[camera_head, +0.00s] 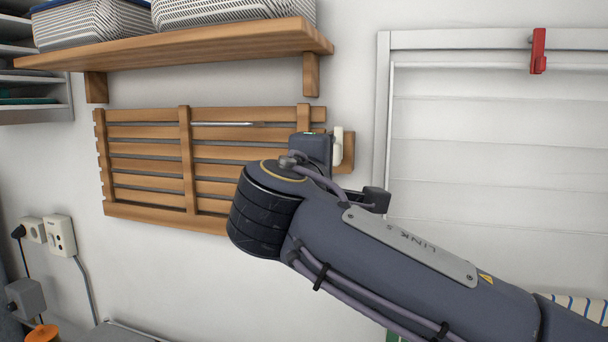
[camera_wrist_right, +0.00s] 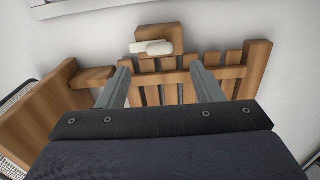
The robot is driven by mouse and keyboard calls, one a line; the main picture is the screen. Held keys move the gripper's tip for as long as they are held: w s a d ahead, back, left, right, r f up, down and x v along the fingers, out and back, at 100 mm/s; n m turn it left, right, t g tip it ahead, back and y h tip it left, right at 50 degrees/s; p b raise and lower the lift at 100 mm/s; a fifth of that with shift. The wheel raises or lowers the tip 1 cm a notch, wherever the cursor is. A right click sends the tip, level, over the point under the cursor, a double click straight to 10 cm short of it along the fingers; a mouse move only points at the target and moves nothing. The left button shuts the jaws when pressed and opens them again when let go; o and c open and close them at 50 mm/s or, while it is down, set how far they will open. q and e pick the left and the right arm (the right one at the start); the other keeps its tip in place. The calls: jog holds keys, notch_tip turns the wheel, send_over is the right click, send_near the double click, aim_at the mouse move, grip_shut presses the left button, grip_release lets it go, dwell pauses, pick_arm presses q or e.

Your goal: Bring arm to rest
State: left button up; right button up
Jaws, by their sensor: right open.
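My right arm comes in from the lower right in the head view and reaches up in front of the wall, covering the right end of a slatted wooden rack (camera_head: 150,165). Its fingers are hidden behind the arm in that view. In the right wrist view my right gripper (camera_wrist_right: 160,88) is open, its two grey fingers apart with nothing between them. The rack's slats (camera_wrist_right: 170,95) lie beyond the fingers. A white hook-like piece on a small wooden block (camera_wrist_right: 171,34) is past the fingertips, apart from them; the white piece (camera_head: 338,147) shows beside my wrist. My left gripper is not in view.
A wooden shelf (camera_head: 200,48) with baskets (camera_head: 95,22) juts out above the rack, close to my arm. A white panelled frame (camera_head: 383,110) with a red clip (camera_head: 538,52) is on the right. Sockets (camera_head: 60,235) are at the lower left. Bare wall lies below the rack.

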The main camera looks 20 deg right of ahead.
jog(key=s+d+f+m+g+y+p, duration=0.25)
jog(key=s+d+f, duration=0.2)
jog(key=f, duration=0.55)
jog(key=s+d+f+m+g+y+p, duration=0.15)
jog(key=s+d+f+g+y, duration=0.3)
jog(key=f, duration=0.65)
jog(key=s+a+f+m+g+y+p, duration=0.1)
jog(key=s+a+f+m+y+p, duration=0.1)
jog(key=s+f, duration=0.4)
jog(key=s+a+f+m+y+p, duration=0.2)
jog(key=s+a+f+m+y, duration=0.3)
jog(key=s+a+f+m, duration=0.1)
jog(key=s+a, duration=0.1)
jog(key=s, duration=0.1)
jog(key=shift+s+a+f+g+y, duration=0.3)
jog(key=shift+f+g, duration=0.1)
